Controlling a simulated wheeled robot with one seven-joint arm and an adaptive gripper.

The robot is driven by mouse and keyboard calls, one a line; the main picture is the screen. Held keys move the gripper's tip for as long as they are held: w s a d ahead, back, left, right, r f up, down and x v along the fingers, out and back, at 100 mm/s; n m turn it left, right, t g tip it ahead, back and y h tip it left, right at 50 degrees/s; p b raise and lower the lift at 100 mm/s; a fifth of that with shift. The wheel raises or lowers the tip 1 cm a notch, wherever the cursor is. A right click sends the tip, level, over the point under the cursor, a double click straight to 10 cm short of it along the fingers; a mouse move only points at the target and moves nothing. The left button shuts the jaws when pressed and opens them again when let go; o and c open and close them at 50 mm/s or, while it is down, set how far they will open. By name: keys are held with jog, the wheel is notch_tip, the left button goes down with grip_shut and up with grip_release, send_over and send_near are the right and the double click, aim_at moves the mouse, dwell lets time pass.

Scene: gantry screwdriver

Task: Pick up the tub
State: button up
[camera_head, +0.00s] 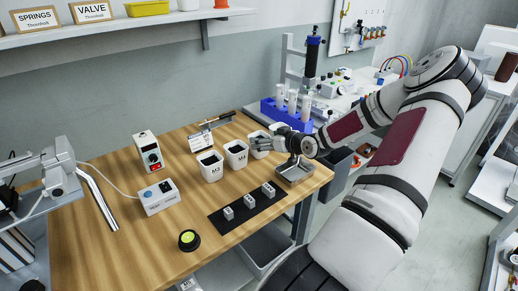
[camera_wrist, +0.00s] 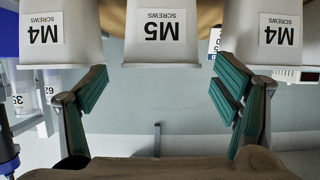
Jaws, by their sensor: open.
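In the head view I see the M3 tub (camera_head: 210,169) and the M4 tub (camera_head: 236,158), with a third tub (camera_head: 260,152) partly hidden by my gripper (camera_head: 257,147). In the wrist view the labels are upside down: the M5 tub (camera_wrist: 161,40) is in the middle, flanked by tubs reading M4 on the left (camera_wrist: 60,40) and right (camera_wrist: 277,40). My gripper (camera_wrist: 160,84) is open and empty; its teal-padded fingers are spread either side of the M5 tub's line. I cannot tell whether they touch it.
A metal tray (camera_head: 295,171) sits at the table's right edge, close under my wrist. A black mat (camera_head: 248,208) with small grey blocks lies in front. A blue rack with white tubes (camera_head: 287,111) stands behind.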

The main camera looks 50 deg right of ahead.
aim_at(255, 136)
jog(key=b+x, duration=0.1)
jog(key=x, duration=0.3)
jog(key=shift+w, duration=0.2)
jog(key=shift+r, duration=0.1)
jog(key=c, duration=1.2)
jog(key=shift+c, duration=0.9)
jog(key=shift+r, duration=0.15)
